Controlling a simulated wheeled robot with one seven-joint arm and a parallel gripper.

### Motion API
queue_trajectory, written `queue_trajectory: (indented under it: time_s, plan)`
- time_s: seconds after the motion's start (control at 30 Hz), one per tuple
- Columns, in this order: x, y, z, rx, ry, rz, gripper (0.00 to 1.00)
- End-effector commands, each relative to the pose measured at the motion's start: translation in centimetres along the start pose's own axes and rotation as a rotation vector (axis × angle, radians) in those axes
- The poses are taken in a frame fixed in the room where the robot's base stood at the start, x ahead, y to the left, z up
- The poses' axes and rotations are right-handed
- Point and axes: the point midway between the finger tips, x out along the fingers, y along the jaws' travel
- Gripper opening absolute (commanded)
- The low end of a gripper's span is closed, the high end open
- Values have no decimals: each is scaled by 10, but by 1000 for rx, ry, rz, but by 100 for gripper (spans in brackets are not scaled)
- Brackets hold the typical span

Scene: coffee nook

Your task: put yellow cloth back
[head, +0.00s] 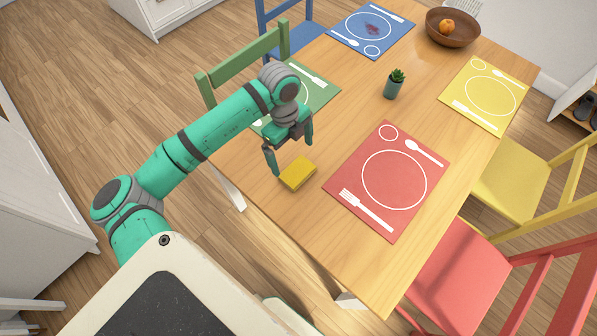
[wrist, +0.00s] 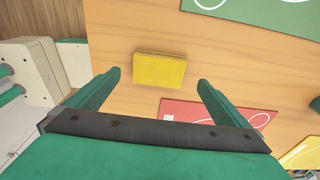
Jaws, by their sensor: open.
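The yellow cloth (head: 298,173) is a small folded block lying on the bare wood of the table, near its left edge. It sits between the green placemat and the red placemat. My gripper (head: 291,154) is above the table beside the cloth, fingers pointing down. In the wrist view the cloth (wrist: 160,70) lies ahead of the two fingertips, centred between them and not held. My gripper (wrist: 158,80) is open and empty there.
The table (head: 270,205) holds a red placemat (head: 375,215), a green placemat (head: 325,94), a yellow placemat (head: 465,88) and a blue placemat (head: 345,45) with a dark red stain (head: 372,28). A small potted plant (head: 393,88) and a fruit bowl (head: 453,35) stand farther back.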

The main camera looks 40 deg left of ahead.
Motion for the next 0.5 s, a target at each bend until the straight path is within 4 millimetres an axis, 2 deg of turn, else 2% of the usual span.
queue_trajectory:
  time_s: [0.1, 0.37, 0.5]
  plan:
    - [16, 0, 0, -2, 1, 0, 100]
    - [33, 0, -4, -2, 2, -1, 100]
    - [53, 1, -11, -2, 3, -1, 100]
